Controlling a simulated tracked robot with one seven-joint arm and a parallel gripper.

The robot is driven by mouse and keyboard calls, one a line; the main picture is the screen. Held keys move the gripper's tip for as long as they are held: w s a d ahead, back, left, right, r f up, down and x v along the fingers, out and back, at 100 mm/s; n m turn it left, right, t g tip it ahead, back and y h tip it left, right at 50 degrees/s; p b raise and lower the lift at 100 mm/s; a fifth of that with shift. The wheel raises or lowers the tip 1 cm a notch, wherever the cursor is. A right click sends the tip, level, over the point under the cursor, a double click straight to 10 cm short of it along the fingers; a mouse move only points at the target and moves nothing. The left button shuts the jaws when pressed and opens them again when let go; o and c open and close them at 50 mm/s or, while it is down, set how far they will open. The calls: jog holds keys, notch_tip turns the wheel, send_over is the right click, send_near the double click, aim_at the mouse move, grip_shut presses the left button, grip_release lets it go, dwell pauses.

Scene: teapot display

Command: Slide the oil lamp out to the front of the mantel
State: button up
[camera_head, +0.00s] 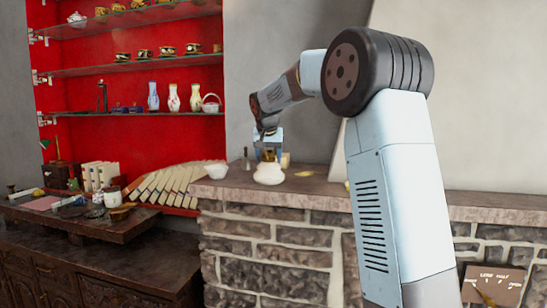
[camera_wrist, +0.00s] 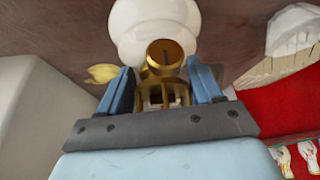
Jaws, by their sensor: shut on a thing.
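The oil lamp has a round white body (camera_head: 269,174) and a brass top. It stands on the stone mantel (camera_head: 322,190), close to the front edge in the head view. My gripper (camera_head: 268,146) comes down on it from above and is shut on its brass upper part. In the wrist view the white body (camera_wrist: 155,30) is at the top, and the brass burner (camera_wrist: 165,58) sits between the two blue fingers of my gripper (camera_wrist: 162,90). The far side of the lamp is hidden.
A small yellow thing (camera_wrist: 103,73) lies near the lamp in the wrist view. Red shelves (camera_head: 140,70) with cups and vases are at left.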

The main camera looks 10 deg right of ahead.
jog(key=o, duration=1.1)
jog(key=shift+f, duration=0.45)
jog(key=o, duration=0.6)
jog(key=shift+d+r, duration=0.1)
jog(key=shift+d, duration=0.1)
jog(key=shift+c, duration=0.2)
jog(key=shift+r, duration=0.1)
jog(key=shift+r, duration=0.1)
jog(key=v, duration=1.3)
jog(key=shift+r, duration=0.25)
